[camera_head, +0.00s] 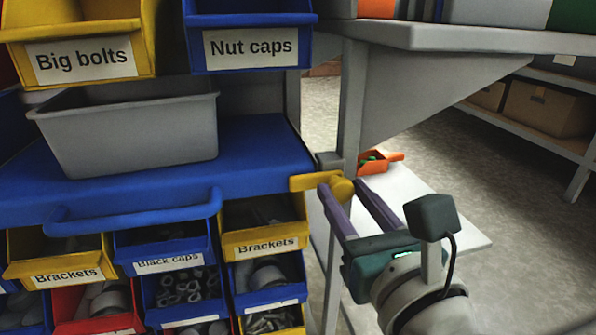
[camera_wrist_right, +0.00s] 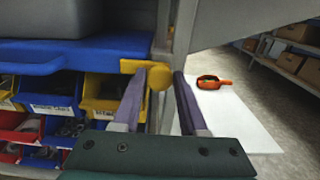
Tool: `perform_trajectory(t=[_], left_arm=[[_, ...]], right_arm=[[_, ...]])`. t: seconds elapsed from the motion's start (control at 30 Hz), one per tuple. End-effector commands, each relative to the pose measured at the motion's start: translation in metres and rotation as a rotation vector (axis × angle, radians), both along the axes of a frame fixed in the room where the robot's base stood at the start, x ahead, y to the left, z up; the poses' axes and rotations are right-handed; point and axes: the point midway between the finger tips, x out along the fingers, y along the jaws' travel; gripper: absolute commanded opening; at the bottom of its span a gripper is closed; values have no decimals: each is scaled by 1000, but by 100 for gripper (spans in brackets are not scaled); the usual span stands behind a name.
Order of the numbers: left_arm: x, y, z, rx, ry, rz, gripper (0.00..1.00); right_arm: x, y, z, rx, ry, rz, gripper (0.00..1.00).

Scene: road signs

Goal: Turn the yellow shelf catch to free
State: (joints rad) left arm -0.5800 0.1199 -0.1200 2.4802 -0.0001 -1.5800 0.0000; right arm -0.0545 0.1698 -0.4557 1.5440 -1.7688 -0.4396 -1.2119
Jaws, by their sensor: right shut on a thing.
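The yellow shelf catch (camera_head: 316,181) sits at the right front corner of the blue shelf, beside a grey post. Its arm points left across the shelf edge and its round knob is at the right end. The catch also shows in the right wrist view (camera_wrist_right: 135,67). My right gripper (camera_head: 343,187) has its purple fingers at the knob, one on either side, and is shut on the catch. In the right wrist view the fingertips (camera_wrist_right: 162,74) flank the knob. My left gripper is not in view.
The blue shelf (camera_head: 255,150) has a front handle bar and carries a grey bin (camera_head: 130,130). Labelled bins hang above and below. A white low surface (camera_head: 400,190) with an orange scoop (camera_head: 378,162) lies right of the post. A grey tabletop (camera_head: 450,37) overhangs at upper right.

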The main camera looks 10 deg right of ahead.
Motion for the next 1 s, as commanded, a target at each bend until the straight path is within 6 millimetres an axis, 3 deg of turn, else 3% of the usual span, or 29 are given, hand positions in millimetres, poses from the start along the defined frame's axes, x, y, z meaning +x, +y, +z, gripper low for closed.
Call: perform_trajectory(t=[0.47,1.0], left_arm=[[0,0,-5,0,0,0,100],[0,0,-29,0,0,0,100]], right_arm=[[0,0,-1,73,1,1,0],[0,-2,-3,529,17,0,0]])
